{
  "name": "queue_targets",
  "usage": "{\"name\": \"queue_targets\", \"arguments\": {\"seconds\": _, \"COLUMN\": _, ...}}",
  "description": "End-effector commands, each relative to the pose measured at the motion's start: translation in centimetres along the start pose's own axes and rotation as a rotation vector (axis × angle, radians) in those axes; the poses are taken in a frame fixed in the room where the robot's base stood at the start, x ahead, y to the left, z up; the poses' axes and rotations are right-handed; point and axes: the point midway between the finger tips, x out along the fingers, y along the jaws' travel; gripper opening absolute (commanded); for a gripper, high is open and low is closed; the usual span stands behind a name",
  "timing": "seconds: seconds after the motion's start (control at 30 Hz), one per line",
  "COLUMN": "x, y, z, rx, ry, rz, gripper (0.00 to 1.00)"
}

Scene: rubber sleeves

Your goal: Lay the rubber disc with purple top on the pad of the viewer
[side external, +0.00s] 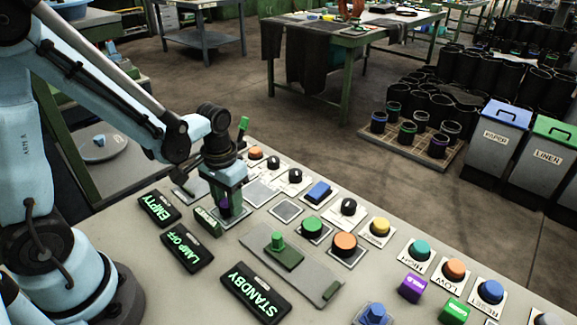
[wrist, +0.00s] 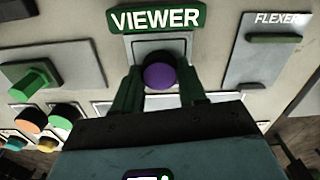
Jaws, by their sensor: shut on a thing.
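The rubber disc with the purple top (wrist: 160,76) is between the two green fingers of my gripper (wrist: 158,90) in the wrist view. My gripper is shut on it. The disc is over the grey pad of the viewer (wrist: 160,45), just below the green VIEWER sign (wrist: 157,19). Whether the disc touches the pad cannot be told. In the side view my gripper (side external: 228,205) points down at the table, with a sliver of purple at its fingers. The viewer sign (side external: 208,221) stands beside it there.
A FLEXER plate (wrist: 262,48) lies to the right in the wrist view. Discs with green (side external: 312,224) and orange (side external: 344,241) tops sit on nearby pads. An empty square pad (side external: 286,210) lies close by. Lit signs, such as STANDBY (side external: 255,290), line the near side.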

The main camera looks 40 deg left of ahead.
Motion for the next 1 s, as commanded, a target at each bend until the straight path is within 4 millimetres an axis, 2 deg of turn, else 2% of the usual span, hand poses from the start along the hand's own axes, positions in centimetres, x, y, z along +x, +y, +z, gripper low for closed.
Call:
{"name": "queue_targets", "arguments": {"seconds": 0.1, "x": 0.3, "y": 0.0, "z": 0.0, "rx": 0.000, "ry": 0.000, "rz": 0.000, "gripper": 0.12}}
{"name": "queue_targets", "arguments": {"seconds": 0.13, "x": 0.3, "y": 0.0, "z": 0.0, "rx": 0.000, "ry": 0.000, "rz": 0.000, "gripper": 0.43}}
{"name": "queue_targets", "arguments": {"seconds": 0.3, "x": 0.3, "y": 0.0, "z": 0.0, "rx": 0.000, "ry": 0.000, "rz": 0.000, "gripper": 0.67}}
{"name": "queue_targets", "arguments": {"seconds": 0.67, "x": 0.0, "y": 0.0, "z": 0.0, "rx": 0.000, "ry": 0.000, "rz": 0.000, "gripper": 0.67}}
{"name": "queue_targets", "arguments": {"seconds": 0.87, "x": -1.8, "y": 0.0, "z": 0.0, "rx": 0.000, "ry": 0.000, "rz": 0.000, "gripper": 0.67}}
{"name": "queue_targets", "arguments": {"seconds": 1.0, "x": -3.7, "y": 0.0, "z": 0.0, "rx": 0.000, "ry": 0.000, "rz": 0.000, "gripper": 0.67}}
